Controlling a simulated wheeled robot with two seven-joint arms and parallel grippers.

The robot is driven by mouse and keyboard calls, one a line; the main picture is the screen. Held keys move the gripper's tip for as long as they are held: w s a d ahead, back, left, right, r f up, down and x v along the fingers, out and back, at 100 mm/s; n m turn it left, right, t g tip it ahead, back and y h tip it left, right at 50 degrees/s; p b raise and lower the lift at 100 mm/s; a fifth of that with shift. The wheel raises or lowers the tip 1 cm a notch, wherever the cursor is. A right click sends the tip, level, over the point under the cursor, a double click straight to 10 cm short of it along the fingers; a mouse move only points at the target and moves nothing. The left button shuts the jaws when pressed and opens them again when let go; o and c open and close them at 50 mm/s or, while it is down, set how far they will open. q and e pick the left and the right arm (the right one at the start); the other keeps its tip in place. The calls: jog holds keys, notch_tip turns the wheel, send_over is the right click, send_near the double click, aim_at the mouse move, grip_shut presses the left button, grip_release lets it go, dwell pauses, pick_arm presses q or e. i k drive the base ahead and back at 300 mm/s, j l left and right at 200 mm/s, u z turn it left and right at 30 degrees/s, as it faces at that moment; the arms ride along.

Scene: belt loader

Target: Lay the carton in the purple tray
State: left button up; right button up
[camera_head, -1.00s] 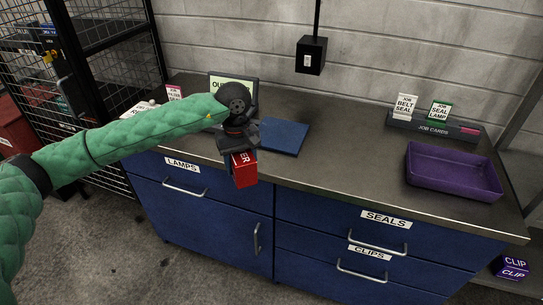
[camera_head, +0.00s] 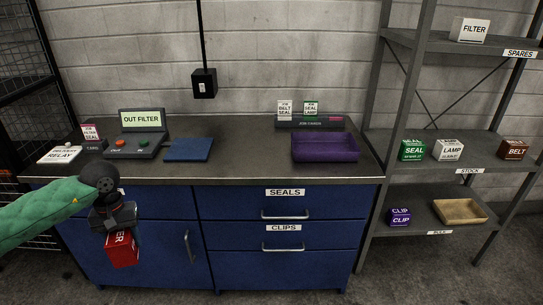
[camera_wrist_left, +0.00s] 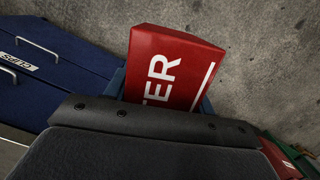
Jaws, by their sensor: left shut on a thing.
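My left gripper (camera_head: 118,232) is shut on a red carton (camera_head: 122,251) with white lettering ending in "ER". It holds the carton in front of the blue cabinet, below the level of the worktop. The carton also shows in the left wrist view (camera_wrist_left: 172,70), between the fingers, with grey floor behind it. The purple tray (camera_head: 325,158) lies on the right part of the worktop and looks empty. The gripper is well to the left of the tray and nearer to me. My right gripper is not in view.
A blue mat (camera_head: 189,149) lies on the worktop (camera_head: 245,160) left of the tray. An "OUT FILTER" device (camera_head: 141,140) stands at the back left. A job card holder (camera_head: 305,123) stands behind the tray. A shelf rack (camera_head: 455,150) with several boxes stands at the right.

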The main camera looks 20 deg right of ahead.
aim_at(331, 151)
jog(key=k+z, duration=0.15)
jog(key=z, duration=1.05)
jog(key=j+z, duration=0.15)
jog(key=j, duration=0.5)
jog(key=j+z, duration=0.2)
jog(key=j, duration=0.4)
jog(key=k+j+z, duration=0.15)
jog(key=j, duration=0.45)
